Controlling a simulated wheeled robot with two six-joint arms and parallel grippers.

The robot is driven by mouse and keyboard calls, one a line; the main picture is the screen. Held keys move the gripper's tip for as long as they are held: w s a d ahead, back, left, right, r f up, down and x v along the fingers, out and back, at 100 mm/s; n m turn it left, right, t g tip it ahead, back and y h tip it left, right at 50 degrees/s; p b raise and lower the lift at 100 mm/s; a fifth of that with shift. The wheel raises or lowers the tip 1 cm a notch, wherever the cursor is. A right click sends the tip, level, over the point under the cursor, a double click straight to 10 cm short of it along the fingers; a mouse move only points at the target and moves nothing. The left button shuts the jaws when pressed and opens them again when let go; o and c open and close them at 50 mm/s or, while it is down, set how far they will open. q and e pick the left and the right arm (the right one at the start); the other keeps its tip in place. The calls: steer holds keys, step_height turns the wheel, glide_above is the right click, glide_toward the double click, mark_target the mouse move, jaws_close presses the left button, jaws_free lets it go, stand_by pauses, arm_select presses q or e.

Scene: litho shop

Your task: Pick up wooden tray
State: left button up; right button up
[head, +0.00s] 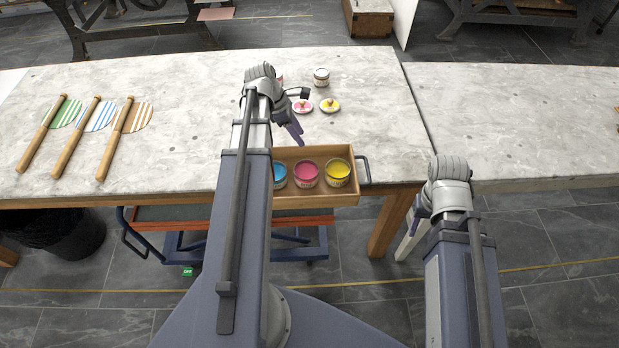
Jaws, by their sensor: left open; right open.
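The wooden tray (357,183) is a shallow box at the table's front edge, with a dark handle (365,171) on its right end. It holds jars of blue (280,175), magenta (306,173) and yellow (338,172) ink. My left arm hides its left part. My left gripper (293,127) is open, above and behind the tray's back rim, and looks apart from it. My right gripper (414,214) is open, low in front of the table and right of the tray; my wrist hides much of it.
Two ink lids (330,105) and a closed jar (321,77) stand behind the tray. Wooden-handled striped paddles (126,130) lie at left. A wheeled cart (185,214) is below the table (170,165). A second table (520,120) adjoins at right, mostly bare.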

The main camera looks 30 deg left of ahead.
mark_target(305, 156)
arm_select(q)
steer(key=shift+b+x, duration=0.6)
steer(key=shift+x, duration=0.4)
steer(key=f+b, duration=0.2)
steer(key=b, duration=0.1)
steer(key=f+b, duration=0.1)
steer(key=f, duration=0.1)
steer(key=shift+d+f, duration=0.15)
steer(key=shift+d, duration=0.15)
steer(key=shift+w+d+f+b, duration=0.2)
steer(key=shift+f+b, duration=0.25)
steer(key=shift+b, duration=0.15)
steer(key=shift+r, duration=0.1)
steer(key=shift+c, duration=0.2)
jaws_close()
